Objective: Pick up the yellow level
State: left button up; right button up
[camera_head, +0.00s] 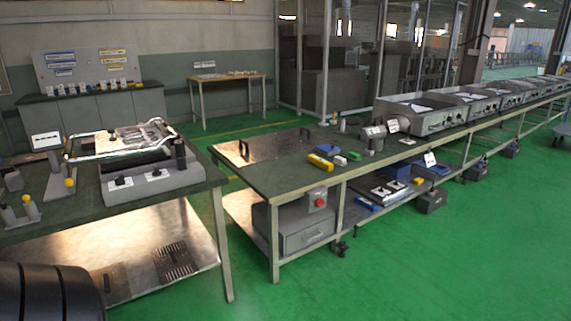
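A yellow bar-shaped object (320,162), which looks like the level, lies on the dark green top of the middle workbench (290,187), near its front edge. It lies flat, beside a small white-and-green item (340,160). It is small in the view, so its details cannot be made out. Neither of my grippers shows in this view.
A left workbench (150,197) carries a fixture with chrome handles (102,149). A gap separates it from the middle bench. A metal plate (262,146) and a grey cylindrical device (373,132) are on the middle bench.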

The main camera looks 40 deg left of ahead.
aim_at(326, 165)
jog(key=i+u, duration=0.1)
jog(key=u, duration=1.7)
jog(key=i+l+u, duration=0.5)
jog(key=l+u, duration=0.25)
jog(key=i+l+u, duration=0.1)
jog(key=l, duration=0.3)
jog(key=i+l+u, duration=0.15)
jog(key=l, duration=0.25)
jog(key=i+l+u, duration=0.1)
jog(key=l, duration=0.35)
jog(key=i+l+u, duration=0.1)
jog(key=l, duration=0.3)
jog(key=i+l, duration=0.1)
jog(key=l, duration=0.35)
jog(key=i+l, duration=0.15)
jog(key=l, duration=0.3)
jog(key=i+l, duration=0.1)
jog(key=l, duration=0.35)
jog(key=i+l+u, duration=0.1)
jog(key=l, duration=0.4)
